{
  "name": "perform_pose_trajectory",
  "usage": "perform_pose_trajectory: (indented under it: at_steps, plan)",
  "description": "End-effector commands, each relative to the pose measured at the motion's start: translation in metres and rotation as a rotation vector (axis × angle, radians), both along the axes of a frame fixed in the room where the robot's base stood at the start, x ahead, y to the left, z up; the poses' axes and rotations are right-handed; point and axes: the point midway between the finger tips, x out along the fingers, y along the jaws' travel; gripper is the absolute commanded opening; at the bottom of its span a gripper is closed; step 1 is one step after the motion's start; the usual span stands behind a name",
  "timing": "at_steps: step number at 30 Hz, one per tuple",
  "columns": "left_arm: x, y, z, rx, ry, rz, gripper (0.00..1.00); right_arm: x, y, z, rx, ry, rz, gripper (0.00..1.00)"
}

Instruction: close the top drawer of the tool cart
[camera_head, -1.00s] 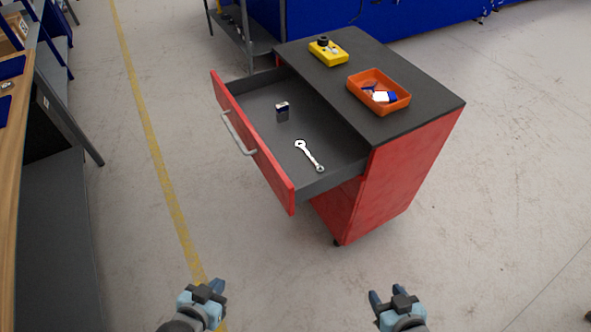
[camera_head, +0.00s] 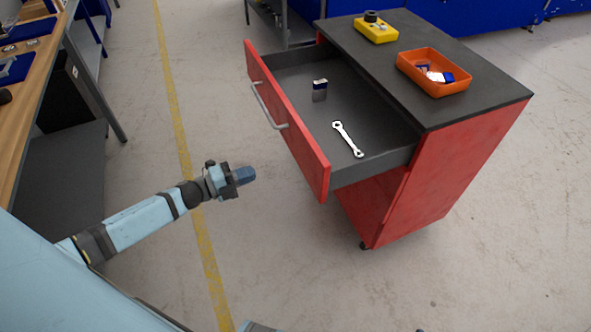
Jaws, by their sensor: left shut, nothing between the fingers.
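The red tool cart (camera_head: 455,180) stands at the right with a dark top. Its top drawer (camera_head: 285,125) is pulled well out toward the left, and its red front has a grey bar handle (camera_head: 268,108). A wrench (camera_head: 347,139) and a small dark and silver box (camera_head: 319,90) lie in the drawer. My left gripper (camera_head: 247,175) is shut and empty, left of the drawer front's near end and apart from it, pointing right.
On the cart top are an orange bin (camera_head: 433,72) with small items and a yellow block (camera_head: 376,28) with a dark knob. A wooden workbench (camera_head: 38,90) runs along the left. The floor between bench and cart is clear, crossed by a yellow line (camera_head: 180,130).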

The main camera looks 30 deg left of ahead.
Motion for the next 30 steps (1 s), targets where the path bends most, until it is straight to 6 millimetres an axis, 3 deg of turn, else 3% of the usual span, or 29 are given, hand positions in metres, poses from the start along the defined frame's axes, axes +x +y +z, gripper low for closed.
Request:
perform_pose_trajectory:
  at_steps: [5,21,30]
  plan:
    - [0.01,0.003,0.001,0.047,-0.042,-0.035,0.0,0.003,0.002,-0.002,0.009,-0.002,-0.005,0.53]
    - [0.089,-0.065,0.002,0.042,-0.039,-0.032,0.0,-0.006,0.001,-0.002,0.003,0.006,-0.004,0.53]
    - [0.109,-0.083,0.0,0.042,-0.036,-0.031,0.0,-0.004,-0.002,0.0,-0.008,-0.001,0.003,0.53]
